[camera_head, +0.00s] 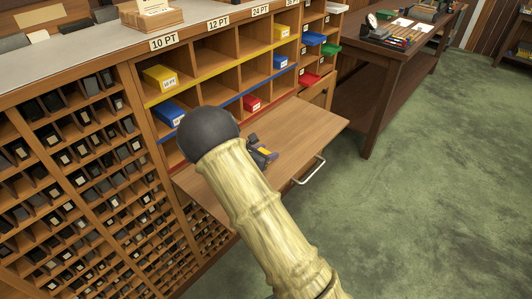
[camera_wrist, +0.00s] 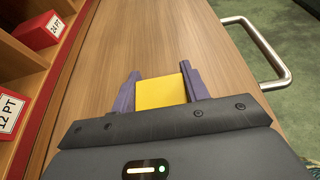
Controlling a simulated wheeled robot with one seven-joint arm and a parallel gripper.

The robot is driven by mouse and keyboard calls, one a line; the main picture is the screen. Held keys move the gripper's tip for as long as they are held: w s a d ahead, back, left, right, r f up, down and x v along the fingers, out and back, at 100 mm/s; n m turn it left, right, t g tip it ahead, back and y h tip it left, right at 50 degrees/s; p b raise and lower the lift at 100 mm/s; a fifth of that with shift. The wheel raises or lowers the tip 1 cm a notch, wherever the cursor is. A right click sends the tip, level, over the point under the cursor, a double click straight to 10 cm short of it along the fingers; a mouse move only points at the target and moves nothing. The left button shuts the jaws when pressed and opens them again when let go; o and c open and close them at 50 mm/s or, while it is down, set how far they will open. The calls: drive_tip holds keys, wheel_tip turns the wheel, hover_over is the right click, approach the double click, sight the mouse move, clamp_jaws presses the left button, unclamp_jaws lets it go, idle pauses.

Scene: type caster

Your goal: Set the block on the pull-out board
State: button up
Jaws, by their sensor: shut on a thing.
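The yellow block (camera_wrist: 160,92) sits between the two purple fingers of my gripper (camera_wrist: 160,88) in the wrist view, and the fingers are shut on it. The pull-out board (camera_wrist: 217,60) is the wooden surface beneath it. In the head view my gripper (camera_head: 263,152) is over the board (camera_head: 310,123), partly hidden behind my arm. Only a little yellow shows there between the fingers. I cannot tell whether the block touches the board or is just above it.
A metal handle (camera_head: 309,172) sticks out from the board's front edge. Behind the board stand cubbies with a yellow box (camera_head: 160,78), blue boxes (camera_head: 170,112) and red boxes (camera_head: 251,103). A red box (camera_wrist: 38,30) is at left in the wrist view. The board's right part is clear.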

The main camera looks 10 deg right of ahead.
drive_tip(key=shift+r, duration=0.1)
drive_tip(key=o, duration=1)
drive_tip(key=p+v, duration=0.1)
drive_tip(key=v, duration=1.1)
